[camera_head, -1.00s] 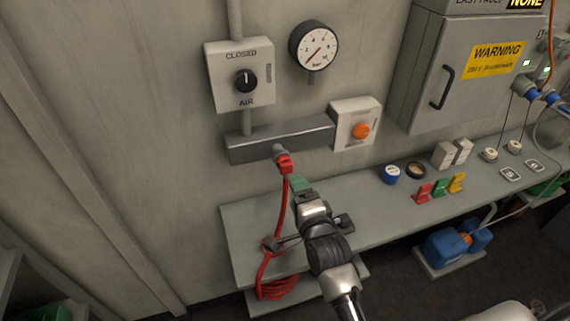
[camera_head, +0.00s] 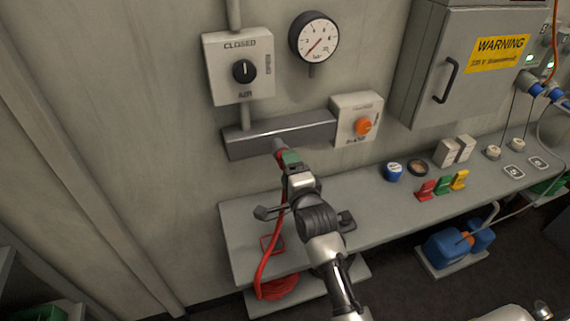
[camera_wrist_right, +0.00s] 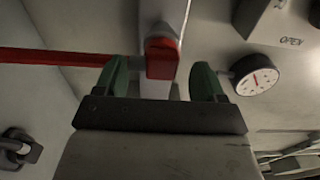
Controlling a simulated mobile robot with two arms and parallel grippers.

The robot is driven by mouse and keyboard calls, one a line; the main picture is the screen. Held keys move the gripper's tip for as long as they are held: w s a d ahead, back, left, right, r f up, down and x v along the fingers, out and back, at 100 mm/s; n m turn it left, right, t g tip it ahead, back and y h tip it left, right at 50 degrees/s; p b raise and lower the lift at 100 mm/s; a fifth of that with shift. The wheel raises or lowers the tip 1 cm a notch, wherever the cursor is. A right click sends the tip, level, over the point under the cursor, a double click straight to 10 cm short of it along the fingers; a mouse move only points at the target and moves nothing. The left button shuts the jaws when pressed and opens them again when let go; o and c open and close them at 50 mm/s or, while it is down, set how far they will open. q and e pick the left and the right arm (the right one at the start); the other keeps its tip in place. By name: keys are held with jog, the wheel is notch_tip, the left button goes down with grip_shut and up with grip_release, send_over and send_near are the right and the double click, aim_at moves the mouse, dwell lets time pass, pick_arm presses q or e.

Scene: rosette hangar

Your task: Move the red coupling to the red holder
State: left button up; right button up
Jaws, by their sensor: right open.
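The red coupling (camera_head: 282,157) sits on the metal outlet under the grey wall block, and its red hose hangs down below the bench. In the head view my gripper covers most of it. In the right wrist view the coupling (camera_wrist_right: 161,60) is between the two green fingers, with a gap on each side. My right gripper (camera_head: 289,156) is open at the coupling. A red frame (camera_head: 272,245), possibly the red holder, lies at the bench's left end. A red piece (camera_head: 425,190) also stands in a row with green and yellow ones. My left gripper is out of view.
The air valve box (camera_head: 238,68) and a gauge (camera_head: 314,38) are above the block (camera_head: 250,140). A box with an orange button (camera_head: 363,127) is to its right. The bench (camera_head: 365,215) is clear between my arm and the coloured pieces.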

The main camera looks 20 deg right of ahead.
jog(key=shift+w+r, duration=0.1)
jog(key=shift+w, duration=1.4)
dwell(0.4)
jog(key=c, duration=1.2)
jog(key=shift+s, duration=0.1)
jog(key=shift+s+p, duration=0.15)
jog(key=shift+p, duration=0.3)
jog(key=shift+s+p, duration=1.3)
jog(key=shift+s, duration=1.55)
